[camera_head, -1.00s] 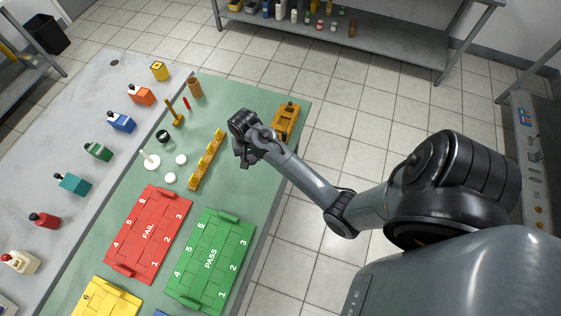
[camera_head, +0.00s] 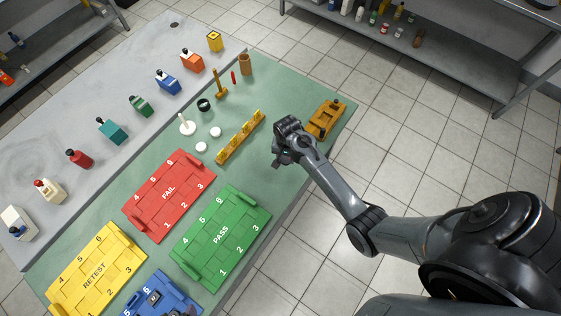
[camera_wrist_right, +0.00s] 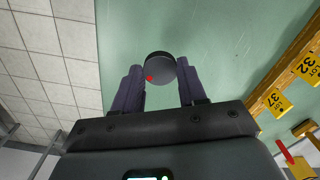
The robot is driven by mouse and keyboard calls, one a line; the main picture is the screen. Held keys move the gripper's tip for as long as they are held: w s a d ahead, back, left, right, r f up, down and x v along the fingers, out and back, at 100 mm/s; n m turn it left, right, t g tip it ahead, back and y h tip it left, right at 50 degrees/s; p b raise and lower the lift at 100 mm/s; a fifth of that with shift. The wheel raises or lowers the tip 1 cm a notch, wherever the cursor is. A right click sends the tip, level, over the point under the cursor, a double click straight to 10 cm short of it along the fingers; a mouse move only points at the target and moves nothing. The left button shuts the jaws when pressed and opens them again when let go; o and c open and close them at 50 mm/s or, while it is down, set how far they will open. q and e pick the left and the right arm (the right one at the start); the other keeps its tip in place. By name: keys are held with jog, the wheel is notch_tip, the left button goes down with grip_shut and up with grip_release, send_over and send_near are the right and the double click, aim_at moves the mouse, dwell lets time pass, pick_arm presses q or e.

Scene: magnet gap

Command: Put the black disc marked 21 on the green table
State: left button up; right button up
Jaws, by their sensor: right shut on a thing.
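My right gripper (camera_head: 283,160) is over the right part of the green table (camera_head: 285,115), near its edge. In the right wrist view, the fingers (camera_wrist_right: 160,92) are shut on a black disc (camera_wrist_right: 160,66) with a small red mark at its rim. I cannot read a number on it. The table surface lies behind the disc; I cannot tell whether they touch. The disc is not clear in the head view. My left gripper is not in view.
A yellow rack (camera_head: 240,137) with numbered tags stands left of the gripper. An orange-brown fixture (camera_head: 326,119) is at the table's far right corner. Red (camera_head: 168,194), green (camera_head: 220,238) and yellow (camera_head: 96,275) trays lie nearer. Bare green table surrounds the gripper.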

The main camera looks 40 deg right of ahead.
jog(key=shift+w+a+f, duration=0.3)
jog(key=shift+w+f, duration=0.05)
jog(key=shift+w, duration=0.15)
jog(key=shift+w+a+f, duration=0.25)
jog(key=shift+w+f, duration=0.05)
jog(key=shift+w, duration=0.15)
jog(key=shift+f+b, duration=0.45)
jog(key=shift+f, duration=1.55)
jog(key=shift+f, duration=0.15)
jog(key=o, duration=1)
